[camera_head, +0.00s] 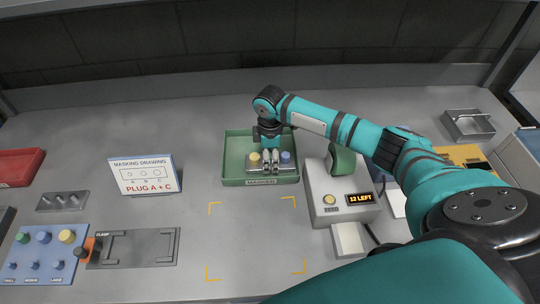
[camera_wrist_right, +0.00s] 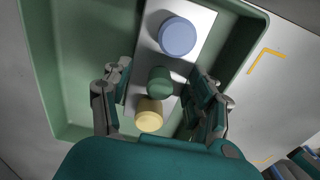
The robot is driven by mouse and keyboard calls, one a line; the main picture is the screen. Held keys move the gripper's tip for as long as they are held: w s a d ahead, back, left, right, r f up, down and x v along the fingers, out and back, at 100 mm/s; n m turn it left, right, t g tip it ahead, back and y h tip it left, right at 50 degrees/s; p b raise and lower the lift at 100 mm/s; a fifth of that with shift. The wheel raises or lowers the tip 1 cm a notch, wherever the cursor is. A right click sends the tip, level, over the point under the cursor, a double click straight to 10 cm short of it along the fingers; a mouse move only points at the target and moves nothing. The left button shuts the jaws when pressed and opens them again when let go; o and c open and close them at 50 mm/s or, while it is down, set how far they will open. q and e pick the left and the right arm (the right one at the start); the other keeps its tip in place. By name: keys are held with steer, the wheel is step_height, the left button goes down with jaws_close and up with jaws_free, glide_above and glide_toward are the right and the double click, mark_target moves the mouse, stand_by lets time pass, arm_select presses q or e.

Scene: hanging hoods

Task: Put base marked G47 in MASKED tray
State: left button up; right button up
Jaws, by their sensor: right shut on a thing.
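The base, a light metal plate (camera_head: 288,168), lies in or just over the green tray (camera_head: 235,145), whose front label reads MASKED. In the right wrist view the plate (camera_wrist_right: 190,62) carries a blue plug (camera_wrist_right: 178,35), a green plug (camera_wrist_right: 160,82) and a yellow plug (camera_wrist_right: 149,114). My right gripper (camera_head: 267,165) reaches down into the tray, its fingers on both sides of the plate's middle, shut on it. I cannot tell whether the plate touches the tray floor. No G47 mark is readable. My left gripper is out of view.
A sign (camera_head: 143,175) reads PLUG A + C. A grey machine (camera_head: 335,190) displaying 12 LEFT stands right of the tray. A clamp fixture (camera_head: 135,248) and blue plug board (camera_head: 45,255) are front left. A red tray (camera_head: 18,167) is far left. The yellow-cornered area (camera_head: 257,240) is bare.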

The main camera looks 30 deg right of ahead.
steer(key=shift+f, duration=0.15)
steer(key=o, duration=1.7)
step_height(320, 180, up, 12)
steer(key=shift+r+b, duration=0.1)
steer(key=shift+b, duration=0.7)
